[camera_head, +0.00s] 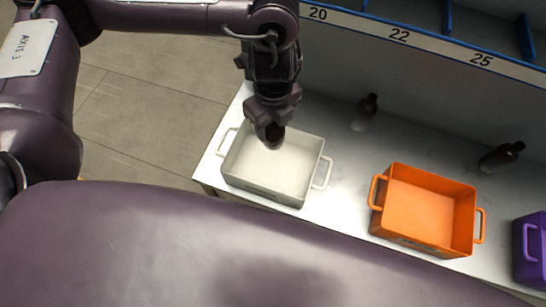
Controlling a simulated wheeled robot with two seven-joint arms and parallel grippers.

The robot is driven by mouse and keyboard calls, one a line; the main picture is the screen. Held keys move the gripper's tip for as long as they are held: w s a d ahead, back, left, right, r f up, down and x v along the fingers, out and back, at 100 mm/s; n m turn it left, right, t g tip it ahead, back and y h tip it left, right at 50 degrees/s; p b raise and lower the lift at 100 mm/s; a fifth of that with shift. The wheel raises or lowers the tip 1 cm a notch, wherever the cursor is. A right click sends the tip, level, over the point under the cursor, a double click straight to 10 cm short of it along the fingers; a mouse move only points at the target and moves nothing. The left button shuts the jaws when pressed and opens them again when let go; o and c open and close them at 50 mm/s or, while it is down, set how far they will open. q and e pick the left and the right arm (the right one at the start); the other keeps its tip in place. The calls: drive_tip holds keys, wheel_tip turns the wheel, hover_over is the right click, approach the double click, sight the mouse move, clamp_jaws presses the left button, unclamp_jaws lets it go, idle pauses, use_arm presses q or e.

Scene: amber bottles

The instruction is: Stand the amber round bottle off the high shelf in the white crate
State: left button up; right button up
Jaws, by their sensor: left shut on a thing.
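The white crate (248,182) stands at the left end of the white counter, with a handle at each end. My left gripper (272,124) points down over the crate's back part. It is shut on the amber round bottle (270,137), of which only a dark brown rounded part shows below the fingers. The rest of the bottle is hidden by the gripper. I cannot tell whether the bottle touches the crate floor. My right gripper is not in view.
An orange crate (382,222) and a purple crate (519,247) stand to the right. Two dark bottles with pale labels, one behind the crates (364,112) and one farther right (502,156), are on the counter (345,152). A numbered shelf edge (440,45) runs above.

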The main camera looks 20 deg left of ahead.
use_arm(q)
wheel_tip(320, 180, down, 16)
drive_tip(key=b, duration=0.3)
drive_tip(key=shift+r, duration=0.15)
drive_tip(key=shift+f, duration=0.35)
drive_tip(key=shift+f, duration=0.2)
drive_tip(key=o, duration=1)
